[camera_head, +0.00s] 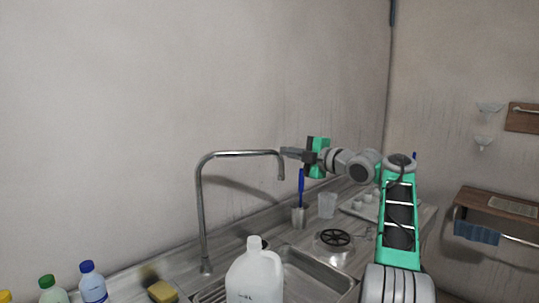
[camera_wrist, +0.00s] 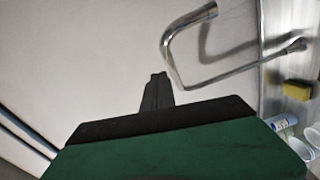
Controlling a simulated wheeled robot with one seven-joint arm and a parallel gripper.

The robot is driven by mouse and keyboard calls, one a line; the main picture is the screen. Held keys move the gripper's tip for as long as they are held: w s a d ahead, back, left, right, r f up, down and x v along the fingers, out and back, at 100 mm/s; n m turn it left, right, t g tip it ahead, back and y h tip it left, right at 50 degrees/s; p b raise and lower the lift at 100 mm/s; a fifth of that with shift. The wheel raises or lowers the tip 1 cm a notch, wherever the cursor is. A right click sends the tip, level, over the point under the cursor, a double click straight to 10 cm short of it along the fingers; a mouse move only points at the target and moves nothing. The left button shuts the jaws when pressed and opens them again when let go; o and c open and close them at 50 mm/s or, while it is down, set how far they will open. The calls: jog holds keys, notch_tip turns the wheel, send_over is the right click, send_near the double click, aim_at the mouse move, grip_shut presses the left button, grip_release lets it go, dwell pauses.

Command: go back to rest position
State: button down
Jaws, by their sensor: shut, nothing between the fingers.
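My gripper (camera_head: 284,151) is in the air at the middle of the head view, close to the spout end of the faucet (camera_head: 201,215). It points left and its fingers look closed with nothing between them. In the wrist view my gripper (camera_wrist: 156,78) shows its dark fingers together in front of the wall. The curved faucet spout (camera_wrist: 172,45) is just to the right of the fingers there. I cannot tell whether the fingers touch the faucet; in the wrist view they look apart.
A white jug (camera_head: 254,277) stands in front, by the sink (camera_head: 310,271). Bottles (camera_head: 92,283) and a yellow sponge (camera_head: 162,291) are at lower left. A cup with a blue brush (camera_head: 299,215) and a clear cup (camera_head: 327,205) stand below my arm. The left wall area is open.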

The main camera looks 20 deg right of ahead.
jog(key=shift+s+d+r, duration=0.15)
jog(key=shift+s+d, duration=0.5)
jog(key=shift+d, duration=0.2)
jog(key=w+a+f+m+g+h, duration=0.25)
jog(key=a+m, duration=0.35)
jog(key=a, duration=0.4)
jog(key=s+a+f+m+g+h, duration=0.1)
jog(key=s+a+f+m+g, duration=0.2)
jog(key=s+a+f+m, duration=0.45)
jog(key=s+a+f+m+g+h, duration=0.1)
jog(key=s+a+f+m+g, duration=0.2)
jog(key=s+f, duration=1)
jog(key=s+a+f+m+g+h, duration=0.2)
jog(key=s+a+f, duration=0.5)
jog(key=s+f, duration=0.6)
jog(key=s+m+g, duration=0.1)
jog(key=s+g, duration=0.1)
jog(key=s, duration=0.1)
jog(key=shift+s, duration=0.15)
